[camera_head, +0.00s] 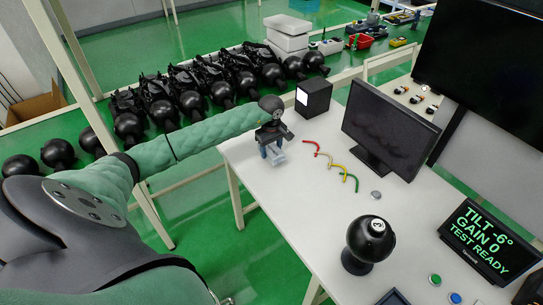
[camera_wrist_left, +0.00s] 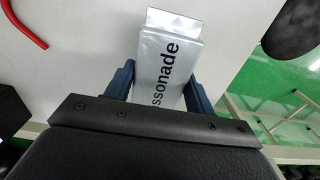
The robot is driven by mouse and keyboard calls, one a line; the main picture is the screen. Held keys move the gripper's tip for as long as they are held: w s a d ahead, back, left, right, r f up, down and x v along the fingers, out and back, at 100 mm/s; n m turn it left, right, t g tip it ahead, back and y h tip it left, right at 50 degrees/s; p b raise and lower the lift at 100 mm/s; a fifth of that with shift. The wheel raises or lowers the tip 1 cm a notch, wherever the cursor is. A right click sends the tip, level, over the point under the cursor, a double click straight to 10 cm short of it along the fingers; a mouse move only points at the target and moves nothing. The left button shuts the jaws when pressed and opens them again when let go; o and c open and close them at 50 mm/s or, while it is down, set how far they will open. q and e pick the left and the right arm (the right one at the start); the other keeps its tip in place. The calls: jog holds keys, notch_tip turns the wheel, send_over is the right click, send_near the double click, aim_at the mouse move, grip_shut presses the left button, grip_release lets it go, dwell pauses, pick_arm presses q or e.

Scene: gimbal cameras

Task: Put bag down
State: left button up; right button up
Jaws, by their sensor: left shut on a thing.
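The bag (camera_head: 278,158) is a small silver-white packet at the far left end of the white table (camera_head: 300,215). My right gripper is not in view.
A black box (camera_head: 314,97) stands just behind the gripper. Coloured curved pieces (camera_head: 332,163) lie to its right, before a monitor (camera_head: 388,133). A black ball-shaped camera (camera_head: 370,240) stands nearer, beside a lit display (camera_head: 485,238). The table's front left is clear.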

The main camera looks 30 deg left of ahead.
aim_at(271, 155)
pick_arm(q)
notch_tip(271, 155, down, 3)
jog(key=shift+f, duration=0.35)
jog(key=shift+b, duration=0.35)
jog(key=o, duration=0.9)
jog(key=shift+c, duration=0.2)
jog(key=shift+o, duration=0.7)
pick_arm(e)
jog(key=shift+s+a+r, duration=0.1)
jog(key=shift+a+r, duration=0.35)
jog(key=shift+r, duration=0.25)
